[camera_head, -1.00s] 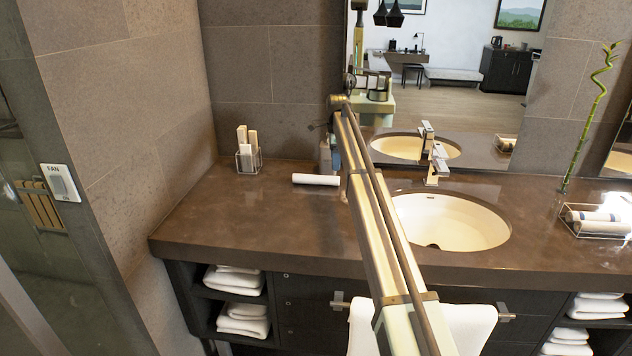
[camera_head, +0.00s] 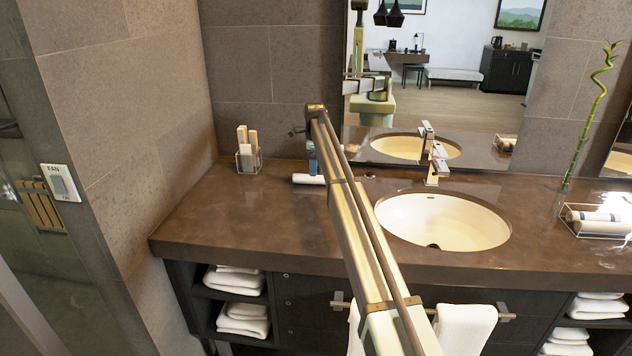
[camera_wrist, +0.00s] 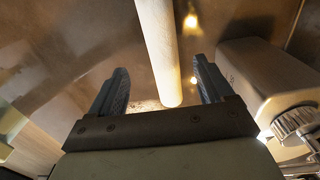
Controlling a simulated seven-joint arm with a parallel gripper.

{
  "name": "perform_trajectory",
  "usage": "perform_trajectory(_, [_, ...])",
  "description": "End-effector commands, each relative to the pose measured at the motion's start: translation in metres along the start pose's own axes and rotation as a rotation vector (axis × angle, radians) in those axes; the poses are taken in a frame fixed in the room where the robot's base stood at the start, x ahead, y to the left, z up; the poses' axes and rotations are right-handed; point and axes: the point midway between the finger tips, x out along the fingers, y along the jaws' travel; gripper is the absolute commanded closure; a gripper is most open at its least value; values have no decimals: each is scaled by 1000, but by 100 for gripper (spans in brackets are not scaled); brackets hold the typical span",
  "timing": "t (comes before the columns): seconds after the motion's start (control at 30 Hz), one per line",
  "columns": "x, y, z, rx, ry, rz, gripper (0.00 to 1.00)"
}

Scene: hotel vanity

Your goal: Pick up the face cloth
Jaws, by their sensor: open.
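The face cloth (camera_head: 308,179) looks like a white roll lying on the brown counter, left of the sink. My gripper (camera_head: 312,160) is at the cloth, partly hidden behind my arm, with a bluish finger showing just above the roll. In the wrist view the pale roll (camera_wrist: 158,45) runs lengthwise from the top edge to between the two dark ridged fingers. My gripper (camera_wrist: 160,75) is open there, with a gap visible on each side of the roll. I cannot tell how high the fingers are above the counter.
A clear holder with upright white items (camera_head: 249,160) stands left of the cloth near the wall. The sink (camera_head: 440,222) and faucet (camera_head: 432,158) are to the right. A clear tray (camera_head: 600,230) with rolled cloths sits far right. The counter's front left (camera_head: 240,220) is free.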

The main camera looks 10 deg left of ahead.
Motion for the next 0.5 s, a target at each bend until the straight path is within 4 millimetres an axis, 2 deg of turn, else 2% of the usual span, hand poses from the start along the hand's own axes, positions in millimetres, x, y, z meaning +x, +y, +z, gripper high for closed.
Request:
perform_trajectory(0.27, [16, -1, -2, 0, 0, 0, 20])
perform_trajectory(0.5, [46, -3, -5, 0, 0, 0, 20])
